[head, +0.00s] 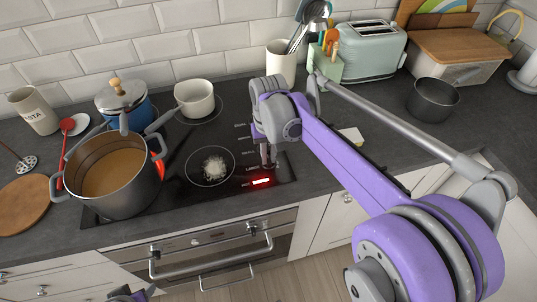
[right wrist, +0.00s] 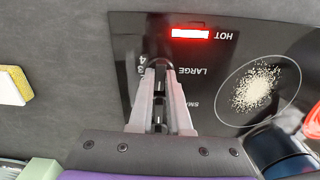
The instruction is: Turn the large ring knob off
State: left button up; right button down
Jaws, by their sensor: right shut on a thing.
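The large ring knob (right wrist: 160,64) is a black knob beside the LARGE label in the right wrist view. My right gripper (right wrist: 158,85) points down at the hob's control strip, its two fingers closed on the knob from both sides. In the head view the right gripper (head: 268,163) hides the knob. The black glass hob (head: 225,190) has a red HOT light (head: 261,181), which is lit. Part of the knob's number scale shows beside the fingers. A bit of my left gripper (head: 130,294) shows at the bottom edge; its jaws are unclear.
White grains (head: 213,167) lie on a front ring. A large pot of brown liquid (head: 115,206), a blue pot (head: 140,110) and a white pan (head: 195,98) stand around the hob's left and back. A yellow sponge (right wrist: 12,86) lies to the other side. The oven handle (head: 210,262) is below.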

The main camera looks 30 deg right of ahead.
aim_at(268, 160)
jog(key=shift+n, duration=0.4)
jog(key=c, duration=0.9)
grip_release()
jog(key=shift+o, duration=0.2)
notch_tip(268, 160, up, 11)
jog(key=shift+p, duration=0.45)
jog(key=shift+f, duration=0.15)
jog(key=s+a+f+t, duration=0.1)
jog(key=s+f, duration=0.1)
jog(key=s, duration=0.1)
jog(key=s+a+f+n+t, duration=0.1)
jog(key=s+a+f, duration=0.1)
jog(key=s, duration=0.1)
jog(key=s+a+f+t, duration=0.1)
jog(key=s+f, duration=0.1)
jog(key=s, duration=0.1)
jog(key=shift+s+a+f+n+p, duration=0.1)
jog(key=shift+a+f+n+p, duration=0.15)
jog(key=shift+a+n+p, duration=0.1)
jog(key=s+a+f+t, duration=0.2)
jog(key=s+f, duration=0.5)
jog(key=shift+f+n, duration=0.15)
jog(key=shift+n, duration=0.3)
